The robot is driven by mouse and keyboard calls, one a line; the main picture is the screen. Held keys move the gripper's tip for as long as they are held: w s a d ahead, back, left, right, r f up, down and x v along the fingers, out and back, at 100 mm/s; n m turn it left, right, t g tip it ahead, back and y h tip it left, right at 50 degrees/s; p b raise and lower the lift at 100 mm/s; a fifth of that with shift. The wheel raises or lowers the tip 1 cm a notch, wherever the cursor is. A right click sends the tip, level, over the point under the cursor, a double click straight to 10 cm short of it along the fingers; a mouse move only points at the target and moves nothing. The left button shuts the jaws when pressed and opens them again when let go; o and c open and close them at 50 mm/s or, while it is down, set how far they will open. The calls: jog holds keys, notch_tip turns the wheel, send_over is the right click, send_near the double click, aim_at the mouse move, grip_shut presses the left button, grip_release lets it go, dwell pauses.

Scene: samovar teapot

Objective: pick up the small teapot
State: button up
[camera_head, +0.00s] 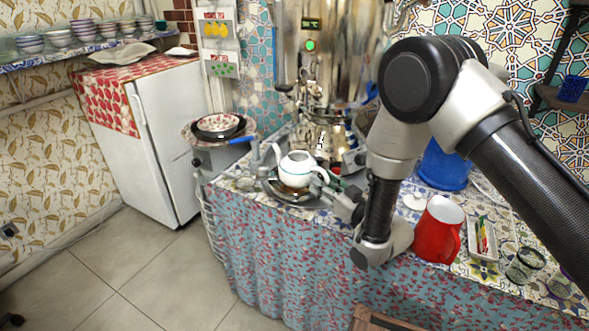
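The small teapot (297,168) is white with a thin blue-green band. It stands upright at the front left of the patterned counter, over a dark round tray (290,199). Its spout points left and its handle is on the right, towards my arm. My gripper (326,190) is low at the right of the teapot, close to the handle. Its fingers are small and partly hidden, so I cannot tell whether they touch the handle or how far apart they are.
A large shiny samovar (335,55) stands behind the teapot. A red pitcher (437,231) and a blue container (444,165) are right of my arm. Glasses (524,264) stand at far right. A white fridge (160,135) is at left, with open floor in front.

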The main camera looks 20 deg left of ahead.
jog(key=shift+c, duration=0.3)
grip_shut()
jog(key=shift+r, duration=0.1)
